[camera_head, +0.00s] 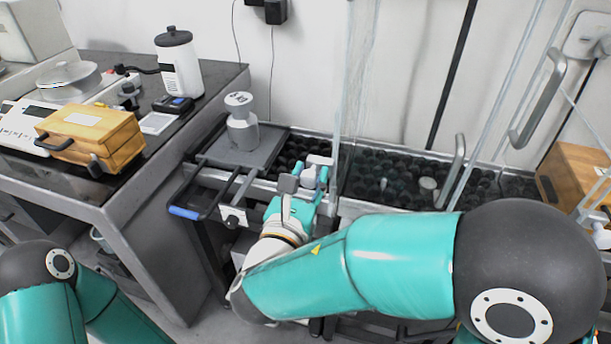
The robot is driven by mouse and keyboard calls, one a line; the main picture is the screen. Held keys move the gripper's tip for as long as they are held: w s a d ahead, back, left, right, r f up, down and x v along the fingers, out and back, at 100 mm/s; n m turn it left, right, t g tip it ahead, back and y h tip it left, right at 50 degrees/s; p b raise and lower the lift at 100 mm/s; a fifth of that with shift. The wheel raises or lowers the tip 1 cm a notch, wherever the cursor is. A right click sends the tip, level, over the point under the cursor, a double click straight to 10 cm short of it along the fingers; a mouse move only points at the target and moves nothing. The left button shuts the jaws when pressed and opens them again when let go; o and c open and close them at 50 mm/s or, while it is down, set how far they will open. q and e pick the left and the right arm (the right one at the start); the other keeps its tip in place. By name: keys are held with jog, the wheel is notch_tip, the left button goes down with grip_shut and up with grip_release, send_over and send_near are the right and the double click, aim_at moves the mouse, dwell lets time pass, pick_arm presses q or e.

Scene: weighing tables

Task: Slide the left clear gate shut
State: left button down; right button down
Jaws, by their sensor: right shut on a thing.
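The left clear gate (357,75) is a tall transparent panel, seen nearly edge-on in the middle of the head view, with its lower end at the dark studded bed. My right gripper (306,180) is at the bed's front edge, just left of the gate's lower end. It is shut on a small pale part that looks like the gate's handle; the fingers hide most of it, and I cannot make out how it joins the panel. My left arm shows at the bottom left, but its gripper is out of view.
A grey metal weight (241,122) stands on a grey plate (261,148) left of the gate. Another clear panel with a grey handle (540,105) is at the right. The left bench (150,177) holds a yellow case (92,138) and a white canister (180,68).

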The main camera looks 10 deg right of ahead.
jog(key=shift+f, duration=0.25)
jog(key=c, duration=1.1)
grip_release()
jog(key=shift+w, duration=0.1)
jog(key=shift+o, duration=0.2)
jog(key=shift+w+f, duration=0.1)
jog(key=shift+r, duration=0.2)
notch_tip(320, 180, up, 10)
jog(key=shift+f, duration=0.15)
